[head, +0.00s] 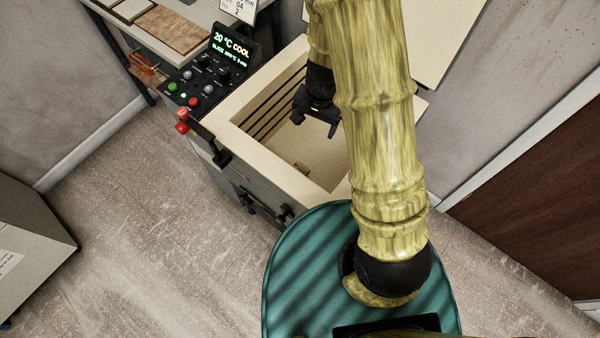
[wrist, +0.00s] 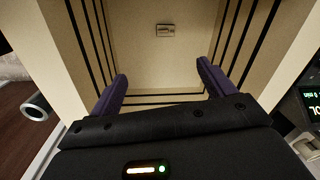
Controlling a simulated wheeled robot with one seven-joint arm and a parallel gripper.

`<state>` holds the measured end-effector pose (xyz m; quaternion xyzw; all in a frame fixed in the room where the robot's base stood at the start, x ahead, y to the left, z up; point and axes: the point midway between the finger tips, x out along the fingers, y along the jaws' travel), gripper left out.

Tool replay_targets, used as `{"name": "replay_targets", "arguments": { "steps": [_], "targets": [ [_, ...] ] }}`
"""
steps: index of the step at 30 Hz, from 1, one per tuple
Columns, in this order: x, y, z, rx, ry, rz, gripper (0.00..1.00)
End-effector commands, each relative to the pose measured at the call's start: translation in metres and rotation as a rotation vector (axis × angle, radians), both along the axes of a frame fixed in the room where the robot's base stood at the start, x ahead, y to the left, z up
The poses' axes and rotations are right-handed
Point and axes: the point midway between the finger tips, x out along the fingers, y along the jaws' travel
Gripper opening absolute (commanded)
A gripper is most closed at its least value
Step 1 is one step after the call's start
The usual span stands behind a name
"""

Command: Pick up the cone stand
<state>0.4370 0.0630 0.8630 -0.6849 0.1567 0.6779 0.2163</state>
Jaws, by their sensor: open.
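The small cone stand (head: 301,167) lies on the floor of the open kiln, near its front wall in the head view. In the wrist view, the cone stand (wrist: 165,30) shows as a small pale block with a dark top, beyond the fingertips and roughly centred between them. My gripper (head: 316,127) is inside the kiln opening, above the floor and apart from the stand. In the wrist view its two purple-black fingers (wrist: 161,76) are spread wide with nothing between them.
The kiln's thick cream rim (head: 252,142) and grooved walls surround my gripper closely. A control panel (head: 205,80) with a lit display and buttons stands at its left. A table with boards (head: 172,31) is behind. The raised lid (head: 425,35) is at the right.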

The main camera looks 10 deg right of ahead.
Motion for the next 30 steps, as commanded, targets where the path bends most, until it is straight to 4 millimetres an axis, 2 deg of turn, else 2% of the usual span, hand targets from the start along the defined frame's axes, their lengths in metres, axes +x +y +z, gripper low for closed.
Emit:
{"name": "replay_targets", "arguments": {
  "steps": [1,3,6,9,12,23,26,30],
  "targets": [
    [0.005,0.006,-0.032,-0.012,0.019,-0.038,0.82],
    [0.013,0.012,-0.062,-0.026,0.033,-0.100,0.82],
    [0.021,0.018,-0.100,-0.048,0.043,-0.173,0.82],
    [0.027,0.022,-0.125,-0.065,0.044,-0.223,0.82],
    [0.029,0.024,-0.135,-0.074,0.042,-0.249,0.82],
    [0.030,0.024,-0.136,-0.074,0.042,-0.255,0.82],
    [0.029,0.024,-0.145,-0.074,0.044,-0.254,0.82],
    [0.029,0.023,-0.168,-0.075,0.045,-0.256,0.82]
  ]
}}
